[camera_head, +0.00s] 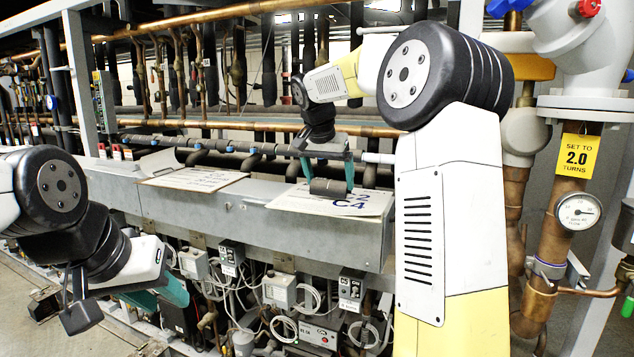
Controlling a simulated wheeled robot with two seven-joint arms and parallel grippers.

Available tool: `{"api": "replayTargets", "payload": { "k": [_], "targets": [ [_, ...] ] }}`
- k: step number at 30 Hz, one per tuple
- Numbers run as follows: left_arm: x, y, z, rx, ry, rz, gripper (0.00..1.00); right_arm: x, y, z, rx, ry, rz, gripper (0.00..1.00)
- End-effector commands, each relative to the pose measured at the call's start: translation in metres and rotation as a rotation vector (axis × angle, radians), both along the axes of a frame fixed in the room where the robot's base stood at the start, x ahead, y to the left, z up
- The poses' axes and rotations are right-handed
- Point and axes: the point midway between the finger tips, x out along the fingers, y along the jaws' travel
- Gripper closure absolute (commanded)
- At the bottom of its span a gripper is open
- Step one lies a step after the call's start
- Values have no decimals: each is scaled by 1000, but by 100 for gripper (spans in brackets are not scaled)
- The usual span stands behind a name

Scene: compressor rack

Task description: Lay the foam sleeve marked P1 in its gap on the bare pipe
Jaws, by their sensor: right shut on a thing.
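A short dark grey foam sleeve (328,187) is between the teal fingers of my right gripper (328,176), which is shut on it. The sleeve lies level, just over or on a white card with "C4" lettering (375,204) on the grey ledge; I cannot tell whether it touches. No P1 mark is readable on it. Behind the ledge runs a pipe (236,146) with dark covered stretches; its bare gap is not clear from here. My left gripper (163,295) hangs low at the left, away from the sleeve, its opening unclear.
A second lettered card (195,179) lies on the grey ledge (230,207) to the left. A copper pipe (250,126) runs above the dark pipe. Control boxes and cables (280,290) hang below. A gauge (578,211) and thick pipes stand at the right.

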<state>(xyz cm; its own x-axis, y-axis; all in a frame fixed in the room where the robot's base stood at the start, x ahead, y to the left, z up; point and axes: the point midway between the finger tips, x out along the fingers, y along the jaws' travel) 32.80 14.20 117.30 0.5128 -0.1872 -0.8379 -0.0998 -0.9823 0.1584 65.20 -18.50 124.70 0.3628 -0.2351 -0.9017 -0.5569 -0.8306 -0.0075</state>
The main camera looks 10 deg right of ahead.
Motion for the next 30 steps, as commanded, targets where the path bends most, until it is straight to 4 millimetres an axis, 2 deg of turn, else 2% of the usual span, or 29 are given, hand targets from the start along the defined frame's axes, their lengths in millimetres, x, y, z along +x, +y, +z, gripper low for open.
{"api": "replayTargets", "payload": {
  "k": [3, 13, 14, 15, 24, 30],
  "targets": [
    [0, 0, 0, 0, 0, 0, 64, 0, 0, -9, 0, -1, 0, 54],
    [0, 0, 0, 0, 0, 0, 64, -1, 0, -11, 0, 0, 0, 54],
    [0, 0, 0, 0, 0, 0, 64, -1, 0, -12, 0, 0, 0, 7],
    [0, 0, 0, 0, 0, 0, 64, 0, 0, -11, 0, 0, 0, 0],
    [0, 0, 0, 0, 0, 0, 64, 0, 0, -8, 1, -2, 0, 0],
    [0, 0, 0, 0, 0, 0, 64, -10, 8, 18, 1, -5, 2, 0]
  ]
}}
